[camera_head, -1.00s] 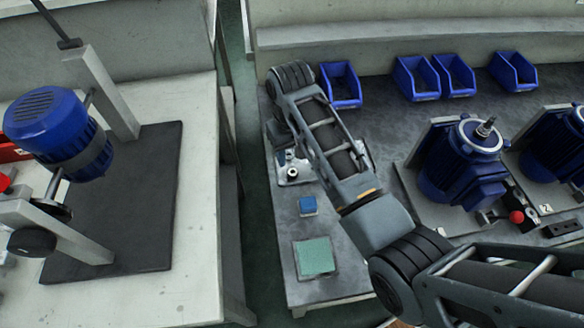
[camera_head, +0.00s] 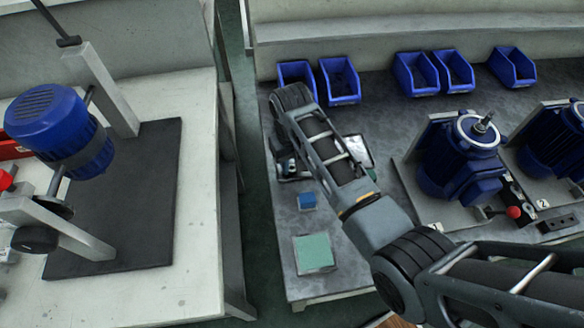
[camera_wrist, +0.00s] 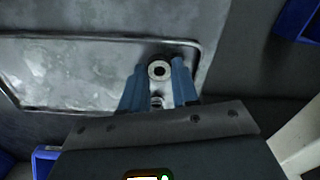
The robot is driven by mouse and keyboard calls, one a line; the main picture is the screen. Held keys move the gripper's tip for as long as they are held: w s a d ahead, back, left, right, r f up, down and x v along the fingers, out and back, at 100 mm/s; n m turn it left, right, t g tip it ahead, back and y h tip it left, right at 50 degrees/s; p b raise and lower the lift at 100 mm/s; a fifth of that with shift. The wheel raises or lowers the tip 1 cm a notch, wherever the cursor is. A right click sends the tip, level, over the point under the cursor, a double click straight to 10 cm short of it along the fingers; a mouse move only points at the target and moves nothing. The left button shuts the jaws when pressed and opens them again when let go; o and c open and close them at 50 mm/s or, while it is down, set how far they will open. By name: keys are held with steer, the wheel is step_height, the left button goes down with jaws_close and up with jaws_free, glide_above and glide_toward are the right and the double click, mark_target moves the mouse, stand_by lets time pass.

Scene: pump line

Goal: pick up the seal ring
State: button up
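In the wrist view a small pale ring with a dark centre (camera_wrist: 159,70), which looks like the seal ring, sits near the right end of a shallow metal tray (camera_wrist: 60,70). My gripper (camera_wrist: 160,78) has its two blue fingers on either side of the ring, apart from each other; whether they touch it I cannot tell. A second small round part (camera_wrist: 157,102) shows lower down between the fingers, partly hidden by the gripper body. In the head view my arm covers most of the tray (camera_head: 364,150) and hides the fingertips.
Several blue bins (camera_head: 340,80) line the back. A blue motor (camera_head: 462,160) stands to the right. Another bench (camera_head: 195,260) is on the left, across a gap.

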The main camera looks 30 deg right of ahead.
mark_target(291, 166)
steer(key=shift+c, duration=1.2)
steer(key=shift+r, duration=0.6)
step_height(291, 166, up, 3)
steer(key=shift+w+f, duration=0.1)
steer(key=shift+f, duration=0.05)
steer(key=d+r+b, duration=0.1)
steer(key=d+r, duration=0.6)
steer(key=d, duration=0.4)
steer(key=shift+s+d+b, duration=0.2)
steer(key=shift+d+b, duration=0.15)
steer(key=shift+r, duration=0.1)
steer(key=o, duration=0.5)
steer(key=shift+c, duration=0.2)
steer(key=c, duration=0.4)
